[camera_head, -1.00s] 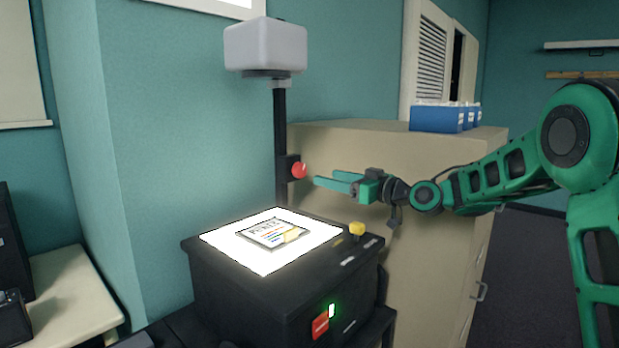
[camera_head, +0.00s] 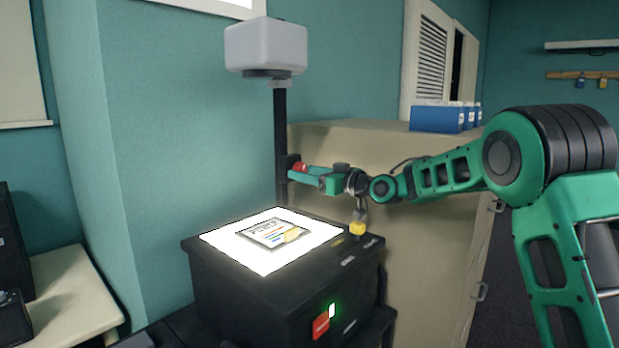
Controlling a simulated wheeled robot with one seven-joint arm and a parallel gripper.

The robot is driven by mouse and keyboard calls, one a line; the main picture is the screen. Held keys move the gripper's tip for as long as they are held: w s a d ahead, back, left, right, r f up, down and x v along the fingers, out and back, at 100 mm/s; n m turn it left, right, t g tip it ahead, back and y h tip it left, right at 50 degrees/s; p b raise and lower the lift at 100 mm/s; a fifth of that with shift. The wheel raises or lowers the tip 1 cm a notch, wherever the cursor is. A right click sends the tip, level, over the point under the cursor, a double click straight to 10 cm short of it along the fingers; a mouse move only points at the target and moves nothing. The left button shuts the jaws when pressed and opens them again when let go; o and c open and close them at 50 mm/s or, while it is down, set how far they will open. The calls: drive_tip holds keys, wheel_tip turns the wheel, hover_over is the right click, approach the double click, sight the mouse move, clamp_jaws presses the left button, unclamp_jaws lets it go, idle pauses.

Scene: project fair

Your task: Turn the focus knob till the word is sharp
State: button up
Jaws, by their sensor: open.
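The overhead projector (camera_head: 285,285) stands in the middle with its glass stage lit white. A transparency (camera_head: 273,236) with a blurred word and coloured lines lies on the stage. The grey projector head (camera_head: 265,46) sits atop a black post (camera_head: 280,130). The red focus knob (camera_head: 297,166) is on the post at mid height. My gripper (camera_head: 302,172) is at the knob with its jaws open, one finger in front of and below it, partly hiding it. I cannot tell whether the fingers touch it. The projected word is not in view.
A red switch (camera_head: 321,327) with a green light is on the front. A beige cabinet (camera_head: 400,240) behind carries blue boxes (camera_head: 442,117). A pale table (camera_head: 70,290) is at left.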

drive_tip(key=c, duration=1)
drive_tip(key=m, duration=0.5)
drive_tip(key=shift+m, duration=0.3)
drive_tip(key=shift+c, duration=0.2)
drive_tip(key=o, duration=1)
drive_tip(key=shift+o, duration=0.2)
drive_tip(key=shift+r, duration=0.1)
